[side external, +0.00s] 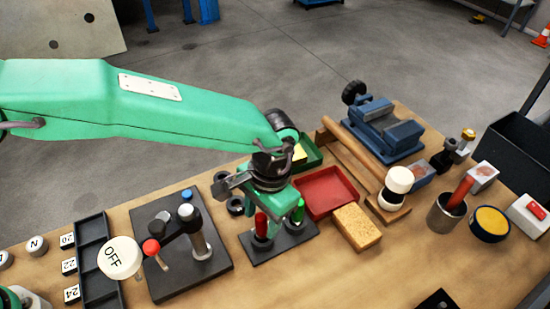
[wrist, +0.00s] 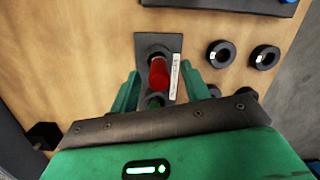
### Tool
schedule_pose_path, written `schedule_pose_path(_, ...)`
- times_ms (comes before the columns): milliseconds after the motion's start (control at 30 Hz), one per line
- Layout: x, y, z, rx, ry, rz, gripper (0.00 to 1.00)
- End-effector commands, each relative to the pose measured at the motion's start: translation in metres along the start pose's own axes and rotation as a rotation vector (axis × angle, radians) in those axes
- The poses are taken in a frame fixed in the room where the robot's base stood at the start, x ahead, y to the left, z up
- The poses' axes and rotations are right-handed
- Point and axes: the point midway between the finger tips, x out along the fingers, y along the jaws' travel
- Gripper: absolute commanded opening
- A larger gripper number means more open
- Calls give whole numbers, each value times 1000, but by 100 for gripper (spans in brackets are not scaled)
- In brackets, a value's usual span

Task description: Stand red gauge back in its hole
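The red gauge (side external: 261,224) stands roughly upright on the dark base plate (side external: 270,252), with a black collar at its foot. I cannot tell how deep it sits. In the wrist view the red gauge (wrist: 158,73) shows between the fingers of my gripper (wrist: 158,76), with visible gaps on both sides. My gripper is open above the plate and appears not to touch the gauge. A green gauge (side external: 298,210) stands on the same plate, right of the red one; it is mostly hidden in the wrist view.
Black rings (side external: 235,206) lie just behind the plate. A lever fixture (side external: 195,240) stands to the left. A red tray (side external: 326,190) and a yellow sponge (side external: 357,226) lie close on the right. A blue vise (side external: 380,130) is at the back.

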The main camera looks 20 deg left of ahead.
Motion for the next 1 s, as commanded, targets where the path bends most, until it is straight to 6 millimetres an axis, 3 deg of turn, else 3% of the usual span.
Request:
schedule_pose_path(367,-10,1,0,2,3,1,47)
schedule_pose_path(800,-63,0,0,1,3,1,47)
schedule_pose_path(1000,-76,0,0,0,1,0,47)
